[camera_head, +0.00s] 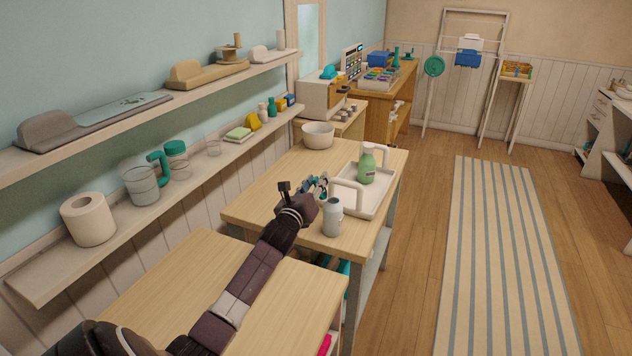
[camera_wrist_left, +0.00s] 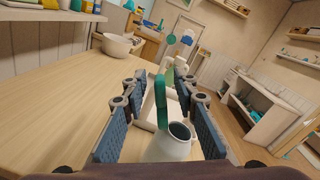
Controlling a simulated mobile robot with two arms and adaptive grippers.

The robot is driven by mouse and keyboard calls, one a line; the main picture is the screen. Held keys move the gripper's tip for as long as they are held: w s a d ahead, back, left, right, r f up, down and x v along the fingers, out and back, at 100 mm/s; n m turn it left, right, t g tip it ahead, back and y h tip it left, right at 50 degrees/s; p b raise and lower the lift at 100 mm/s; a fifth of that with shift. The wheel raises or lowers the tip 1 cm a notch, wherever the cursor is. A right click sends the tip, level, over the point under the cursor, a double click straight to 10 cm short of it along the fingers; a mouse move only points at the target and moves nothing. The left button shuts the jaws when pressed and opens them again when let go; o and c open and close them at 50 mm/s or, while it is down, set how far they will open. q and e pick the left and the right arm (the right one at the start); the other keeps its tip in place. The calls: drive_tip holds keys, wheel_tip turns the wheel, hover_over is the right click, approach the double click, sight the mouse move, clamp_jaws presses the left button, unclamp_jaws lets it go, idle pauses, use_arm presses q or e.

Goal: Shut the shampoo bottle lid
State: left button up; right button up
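A pale grey-white bottle (camera_head: 332,219) stands upright on the wooden table beside the near end of a white tray. In the left wrist view the bottle (camera_wrist_left: 173,147) has an open dark mouth. A teal lid (camera_wrist_left: 161,100) stands raised at its side, so the lid is open. My left gripper (camera_head: 318,186) is just behind the bottle in the head view. In the wrist view its blue-padded fingers are spread wide, with the lid and bottle between them and a gap on each side. My right gripper is not in view.
The white handled tray (camera_head: 378,202) holds a green bottle (camera_head: 367,168). A cream bowl (camera_head: 318,135) stands at the table's far left corner. A wall shelf (camera_head: 125,222) with a paper roll and jars runs along the left. The table's left half is clear.

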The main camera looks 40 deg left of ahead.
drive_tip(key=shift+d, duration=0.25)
use_arm(q)
clamp_jaws()
drive_tip(key=shift+d, duration=0.1)
idle(0.3)
drive_tip(key=m, duration=0.1)
drive_tip(key=d+m, duration=0.1)
drive_tip(key=r+m, duration=0.1)
drive_tip(key=m, duration=0.1)
drive_tip(key=shift+w+d+p, duration=0.4)
drive_tip(key=shift+w+d+m+p, duration=0.25)
drive_tip(key=shift+d+m+p, duration=0.35)
drive_tip(key=shift+m, duration=0.9)
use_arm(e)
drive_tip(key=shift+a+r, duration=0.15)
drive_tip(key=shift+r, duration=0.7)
use_arm(q)
drive_tip(key=shift+d+f, duration=0.1)
drive_tip(key=shift+d, duration=0.05)
